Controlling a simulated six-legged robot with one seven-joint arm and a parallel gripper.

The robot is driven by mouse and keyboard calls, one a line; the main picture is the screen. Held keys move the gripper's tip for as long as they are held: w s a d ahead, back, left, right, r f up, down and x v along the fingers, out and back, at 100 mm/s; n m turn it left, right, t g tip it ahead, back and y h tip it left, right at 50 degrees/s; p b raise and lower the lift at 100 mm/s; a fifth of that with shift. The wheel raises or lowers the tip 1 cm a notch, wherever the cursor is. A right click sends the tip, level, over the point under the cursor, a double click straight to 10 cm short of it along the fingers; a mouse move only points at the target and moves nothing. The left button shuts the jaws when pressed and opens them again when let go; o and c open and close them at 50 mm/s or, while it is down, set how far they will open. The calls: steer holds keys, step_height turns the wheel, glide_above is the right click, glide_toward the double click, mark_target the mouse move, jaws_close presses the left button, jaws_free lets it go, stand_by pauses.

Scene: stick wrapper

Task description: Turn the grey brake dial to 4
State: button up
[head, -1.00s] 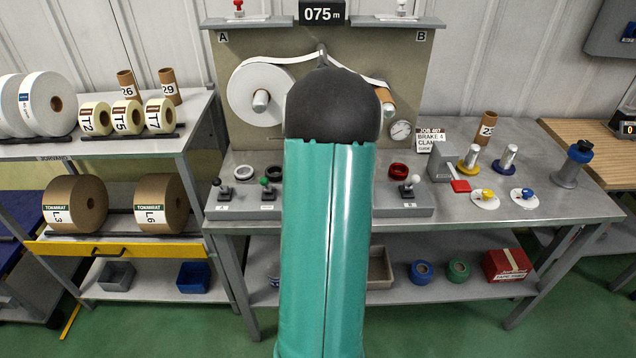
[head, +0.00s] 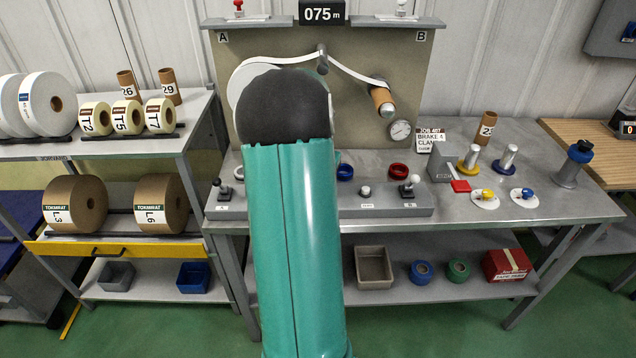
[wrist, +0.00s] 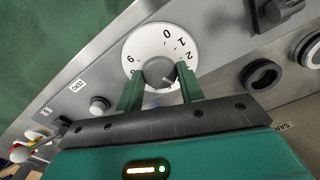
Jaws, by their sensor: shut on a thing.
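In the wrist view the grey brake dial (wrist: 159,72) sits at the centre of a round white scale (wrist: 150,48). The numbers 0, 1 and 2 and one like a 6 or 9 show around it; the lower scale is hidden by my gripper. My gripper (wrist: 160,82) is shut on the grey dial, one finger on each side of it. Where the dial's pointer stands is too small to read for sure. In the head view my arm hides the dial and my gripper.
A job card (head: 431,137) reading BRAKE 4 stands on the bench. A lever (head: 409,186) and a white button (head: 365,191) stand on the control panel (head: 385,205), right of my arm. A black ring (wrist: 262,75) lies right of the dial in the wrist view.

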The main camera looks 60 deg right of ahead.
steer(key=shift+m, duration=0.8)
steer(key=o, duration=1)
step_height(320, 180, up, 14)
steer(key=shift+f, duration=0.1)
